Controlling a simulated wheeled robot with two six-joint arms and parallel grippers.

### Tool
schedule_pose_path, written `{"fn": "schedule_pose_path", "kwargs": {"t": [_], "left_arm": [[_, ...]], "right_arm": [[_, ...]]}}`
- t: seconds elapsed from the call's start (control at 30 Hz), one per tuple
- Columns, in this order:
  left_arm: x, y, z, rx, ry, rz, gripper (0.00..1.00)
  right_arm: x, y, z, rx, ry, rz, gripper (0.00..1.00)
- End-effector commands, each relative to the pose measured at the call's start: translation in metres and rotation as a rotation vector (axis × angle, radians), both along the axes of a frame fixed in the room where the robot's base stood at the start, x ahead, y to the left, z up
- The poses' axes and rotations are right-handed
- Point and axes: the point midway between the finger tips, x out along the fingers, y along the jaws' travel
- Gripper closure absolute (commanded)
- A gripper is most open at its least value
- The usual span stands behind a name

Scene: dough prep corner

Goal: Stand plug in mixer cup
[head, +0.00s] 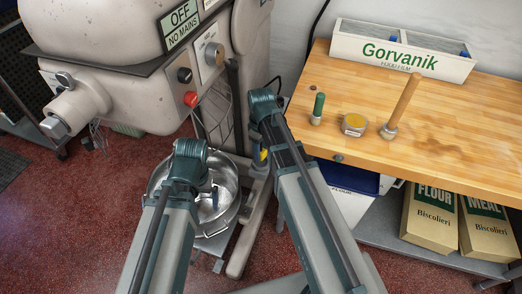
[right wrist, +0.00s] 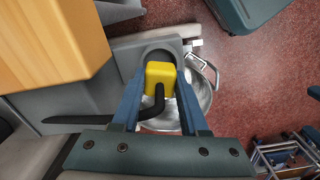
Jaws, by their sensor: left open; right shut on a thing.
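My right gripper (right wrist: 160,78) is shut on the yellow plug (right wrist: 161,72), whose black cable (right wrist: 152,112) bends away to the left in the right wrist view. In the head view the plug (head: 260,154) shows as a small yellow patch beside the mixer stand, partly hidden by my right arm. A grey part with a rounded dark opening (right wrist: 158,47) lies just beyond the plug; it may be the mixer cup, but I cannot tell whether the plug is in it or above it. My left gripper (head: 208,192) is open over the steel mixing bowl.
The mixer (head: 140,65) stands at the left, with the steel bowl (head: 229,181) below it.

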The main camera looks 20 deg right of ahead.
Motion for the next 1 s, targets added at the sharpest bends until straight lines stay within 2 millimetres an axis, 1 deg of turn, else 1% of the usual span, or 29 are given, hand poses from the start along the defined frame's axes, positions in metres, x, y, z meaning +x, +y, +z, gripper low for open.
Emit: {"fn": "schedule_pose_path", "kwargs": {"t": [1.0], "left_arm": [[0.0, 0.0, -0.022, 0.0, 0.0, 0.0, 0.0]], "right_arm": [[0.0, 0.0, -0.022, 0.0, 0.0, 0.0, 1.0]]}}
